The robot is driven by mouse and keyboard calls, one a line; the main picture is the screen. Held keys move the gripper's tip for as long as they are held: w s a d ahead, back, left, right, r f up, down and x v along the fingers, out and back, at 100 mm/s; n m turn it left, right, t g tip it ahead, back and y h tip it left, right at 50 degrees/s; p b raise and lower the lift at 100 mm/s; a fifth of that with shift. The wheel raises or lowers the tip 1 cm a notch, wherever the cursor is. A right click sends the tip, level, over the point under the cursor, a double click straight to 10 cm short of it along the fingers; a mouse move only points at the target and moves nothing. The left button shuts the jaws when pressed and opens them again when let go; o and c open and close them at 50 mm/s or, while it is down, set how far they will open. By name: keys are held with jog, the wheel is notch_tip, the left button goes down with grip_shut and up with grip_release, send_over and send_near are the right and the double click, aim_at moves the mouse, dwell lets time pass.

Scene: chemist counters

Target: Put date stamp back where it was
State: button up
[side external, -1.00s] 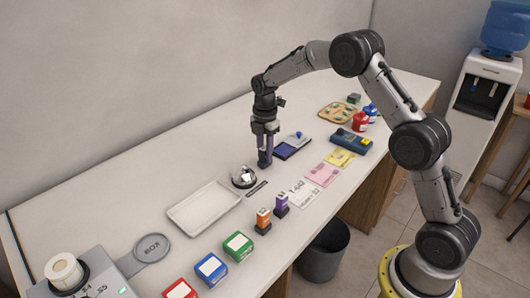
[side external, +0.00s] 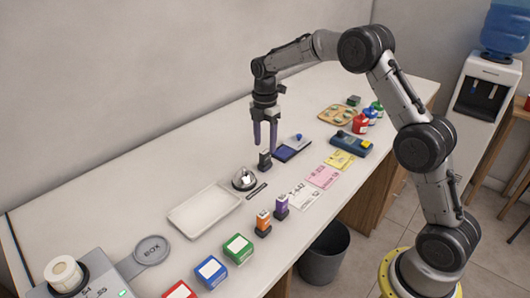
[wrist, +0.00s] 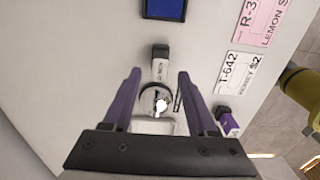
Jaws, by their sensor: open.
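A small dark stamp with a pale label, seemingly the date stamp (side external: 265,160), stands upright on the counter (side external: 150,165), between the bell and the ink pad. It also shows in the wrist view (wrist: 160,68), between the fingertips in the picture. My gripper (side external: 265,145) is open, empty and pointing down just above the stamp; its purple fingers also show in the wrist view (wrist: 159,74). A silver bell (side external: 244,179) stands just in front of the stamp. The blue ink pad (side external: 289,152) lies behind it to the right.
An orange stamp (side external: 263,224) and a purple stamp (side external: 281,207) stand near the front edge. An empty white tray (side external: 203,209) lies left of the bell.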

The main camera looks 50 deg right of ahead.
aim_at(265, 150)
notch_tip(265, 150, up, 7)
jog(key=s+a+r+m+t, duration=0.1)
jog(key=s+a+r+m, duration=0.3)
jog(key=s, duration=0.4)
jog(key=s+a+r+m+t, duration=0.2)
jog(key=s+r+m, duration=0.2)
jog(key=s+r, duration=0.3)
jog(key=s+a+f+m+t, duration=0.1)
jog(key=s+f+m, duration=0.1)
jog(key=s+m, duration=0.3)
jog(key=s+a+f+m+t, duration=0.1)
jog(key=s+f+m, duration=0.2)
jog(key=s, duration=1.1)
jog(key=shift+s+a+f+m+t, duration=0.25)
jog(key=shift+s+m+t, duration=0.05)
jog(key=shift+m, duration=0.7)
